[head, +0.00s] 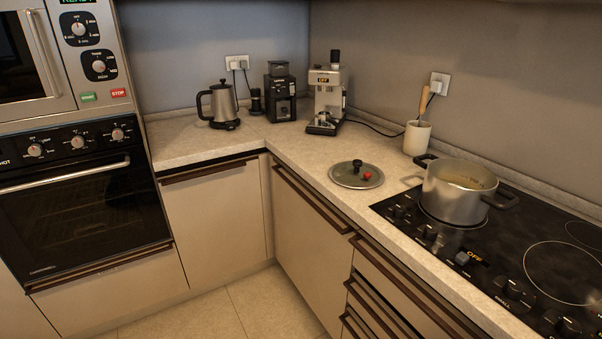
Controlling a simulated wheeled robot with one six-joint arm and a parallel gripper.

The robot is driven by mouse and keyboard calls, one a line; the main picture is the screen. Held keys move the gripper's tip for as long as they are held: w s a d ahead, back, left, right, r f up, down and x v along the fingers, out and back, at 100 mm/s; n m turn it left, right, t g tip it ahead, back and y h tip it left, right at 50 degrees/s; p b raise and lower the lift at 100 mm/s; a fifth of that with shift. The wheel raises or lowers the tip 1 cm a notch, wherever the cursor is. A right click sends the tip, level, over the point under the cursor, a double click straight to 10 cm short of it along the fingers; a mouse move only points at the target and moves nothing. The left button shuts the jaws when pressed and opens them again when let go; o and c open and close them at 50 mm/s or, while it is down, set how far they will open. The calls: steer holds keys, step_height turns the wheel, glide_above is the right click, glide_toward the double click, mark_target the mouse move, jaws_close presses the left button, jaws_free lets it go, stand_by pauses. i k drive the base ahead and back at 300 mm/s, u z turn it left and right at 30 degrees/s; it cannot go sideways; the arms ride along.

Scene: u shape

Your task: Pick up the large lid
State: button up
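A large round lid (345,178) lies flat on the light countertop, near its front edge and left of the cooktop. It is grey with a dark rim and a black knob standing up at its middle. A small red spot or object shows on its right side; I cannot tell what it is. A silver pot (455,194) with dark handles stands uncovered on the cooktop, right of the lid. My gripper is not in view.
The black cooktop (490,237) has knobs along its front. A cream utensil crock (416,138) stands behind the lid. An espresso machine (326,100), grinder (280,95) and kettle (222,103) stand in the back corner. The counter (296,150) left of the lid is clear.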

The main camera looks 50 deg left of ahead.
mark_target(349, 174)
steer(key=u, duration=1.3)
steer(key=k, duration=0.6)
steer(key=u, duration=0.6)
steer(key=i, duration=0.6)
steer(key=u, duration=0.6)
steer(key=i, duration=1.6)
steer(key=z, duration=1.2)
steer(key=i, duration=0.9)
steer(key=z, duration=0.15)
